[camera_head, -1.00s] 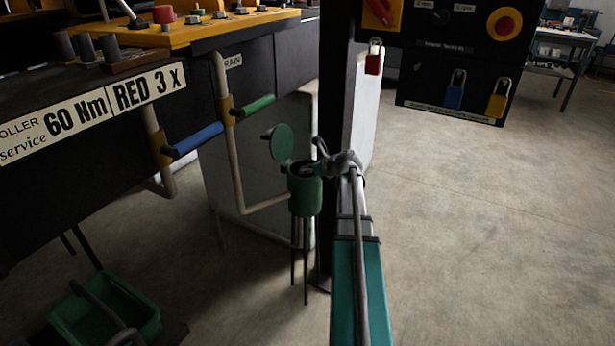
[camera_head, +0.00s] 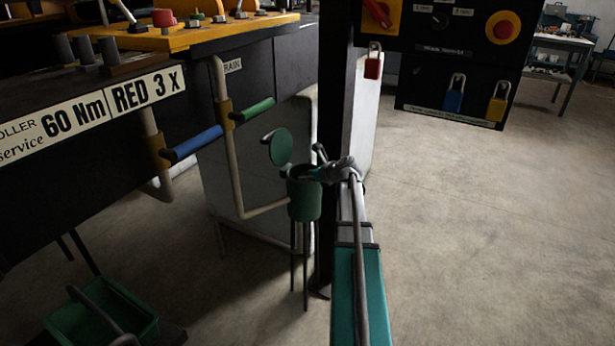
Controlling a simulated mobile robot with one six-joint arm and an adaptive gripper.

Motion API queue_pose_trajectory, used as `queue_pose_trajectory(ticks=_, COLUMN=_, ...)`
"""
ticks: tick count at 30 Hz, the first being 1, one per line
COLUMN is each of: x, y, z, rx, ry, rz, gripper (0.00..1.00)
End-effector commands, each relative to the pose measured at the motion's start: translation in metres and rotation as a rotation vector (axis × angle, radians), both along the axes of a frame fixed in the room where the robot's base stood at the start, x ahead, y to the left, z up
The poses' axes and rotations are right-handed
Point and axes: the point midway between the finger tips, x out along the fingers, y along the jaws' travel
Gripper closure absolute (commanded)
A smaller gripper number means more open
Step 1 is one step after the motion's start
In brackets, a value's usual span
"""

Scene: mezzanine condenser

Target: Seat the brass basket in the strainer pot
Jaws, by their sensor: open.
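The strainer pot (camera_head: 304,202) is a green cylinder on thin dark legs, left of the black post. Its round green lid (camera_head: 278,147) stands raised open at the back left of the rim. My gripper (camera_head: 315,172) is open at the pot's mouth, with its fingers over the right part of the rim. Whether the fingers touch the pot is too small to tell. I cannot make out the brass basket; the gripper and rim hide much of the pot's inside.
A pale pipe with a blue-handled valve (camera_head: 192,143) and a green-handled valve (camera_head: 254,109) runs left of the pot. The black post (camera_head: 333,100) stands close behind my arm. A green bin (camera_head: 135,306) is at lower left. Open floor lies right.

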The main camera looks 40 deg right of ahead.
Motion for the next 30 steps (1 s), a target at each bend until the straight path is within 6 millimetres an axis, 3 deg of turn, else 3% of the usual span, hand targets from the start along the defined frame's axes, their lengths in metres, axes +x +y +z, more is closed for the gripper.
queue_pose_trajectory(ticks=11, x=-0.009, y=0.0, z=0.009, rx=0.0, ry=0.0, rz=0.0, gripper=0.44)
queue_pose_trajectory(ticks=30, x=-0.089, y=-0.016, z=0.055, rx=0.001, ry=0.0, rz=0.0, gripper=0.44)
